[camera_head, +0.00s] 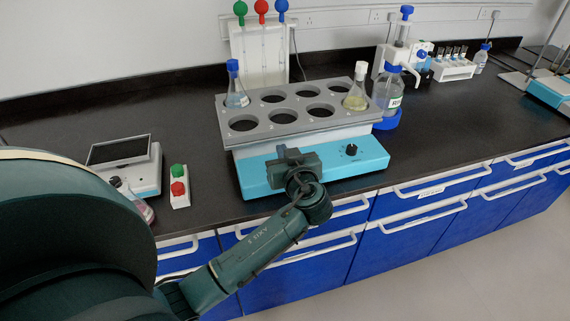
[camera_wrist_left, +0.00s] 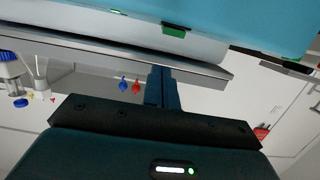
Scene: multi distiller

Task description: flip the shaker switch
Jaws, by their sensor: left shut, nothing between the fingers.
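The shaker (camera_head: 262,176) stands on the black bench, with a blue front panel and a grey rack on top. In the head view my left gripper (camera_head: 290,152) is in front of the panel and hides part of it, so the switch does not show there. In the left wrist view a small green switch (camera_wrist_left: 175,30) sits on the blue panel (camera_wrist_left: 240,22). My left gripper's fingers (camera_wrist_left: 160,72) are shut and empty close to the switch; I cannot tell whether they touch the shaker. My right gripper is not in view.
The rack (camera_head: 230,137) holds a blue-capped flask (camera_head: 236,92) and a white-capped flask (camera_head: 356,94). A black knob (camera_head: 351,149) is right of my gripper. A scale (camera_head: 146,172) and a red-green button box (camera_head: 179,188) stand left. A bottle (camera_head: 386,92) stands behind right.

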